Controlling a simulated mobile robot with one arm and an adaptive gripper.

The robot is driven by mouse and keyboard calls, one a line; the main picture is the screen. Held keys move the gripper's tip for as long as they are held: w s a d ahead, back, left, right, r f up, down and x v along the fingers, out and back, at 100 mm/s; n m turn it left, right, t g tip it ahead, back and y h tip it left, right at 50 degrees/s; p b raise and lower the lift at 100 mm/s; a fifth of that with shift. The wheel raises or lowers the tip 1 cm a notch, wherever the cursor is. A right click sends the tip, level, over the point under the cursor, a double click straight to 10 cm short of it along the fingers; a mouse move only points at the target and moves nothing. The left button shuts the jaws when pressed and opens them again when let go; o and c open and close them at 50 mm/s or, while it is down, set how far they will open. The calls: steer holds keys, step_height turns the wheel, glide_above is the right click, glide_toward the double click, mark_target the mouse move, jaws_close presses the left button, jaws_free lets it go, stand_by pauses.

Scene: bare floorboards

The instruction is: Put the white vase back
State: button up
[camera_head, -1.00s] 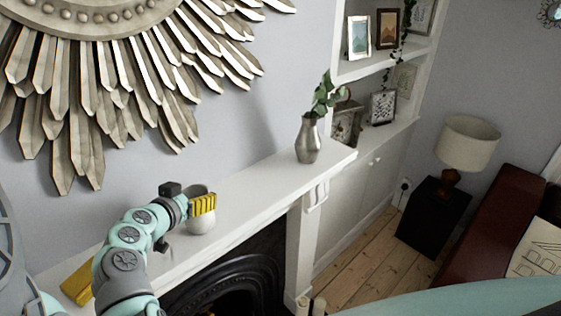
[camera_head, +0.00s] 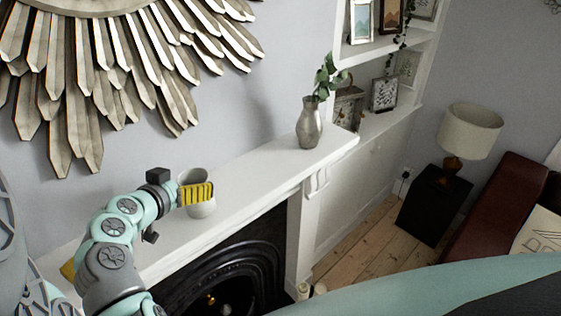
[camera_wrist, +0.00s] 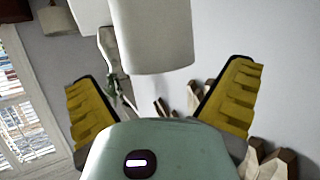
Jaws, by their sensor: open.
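The white vase (camera_head: 203,209) stands on the white mantelpiece (camera_head: 262,172), left of a silver vase. My gripper (camera_head: 196,194) is at the white vase, with a yellow finger crossing in front of its middle and hiding part of it. In the wrist view, the white vase (camera_wrist: 152,38) lies straight ahead, beyond and between the two spread yellow fingers of my gripper (camera_wrist: 158,80). The fingers are open, with a visible gap on both sides of the vase. I cannot tell whether a finger touches it.
The silver vase (camera_head: 309,125) with green leaves stands near the mantelpiece's right end. A large sunburst ornament (camera_head: 110,75) hangs on the wall above my arm. The black fireplace (camera_head: 225,280) is below. Mantelpiece between the two vases is clear. A lamp (camera_head: 468,132) stands far right.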

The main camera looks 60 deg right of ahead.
steer(key=b+v, duration=0.4)
steer(key=v, duration=0.5)
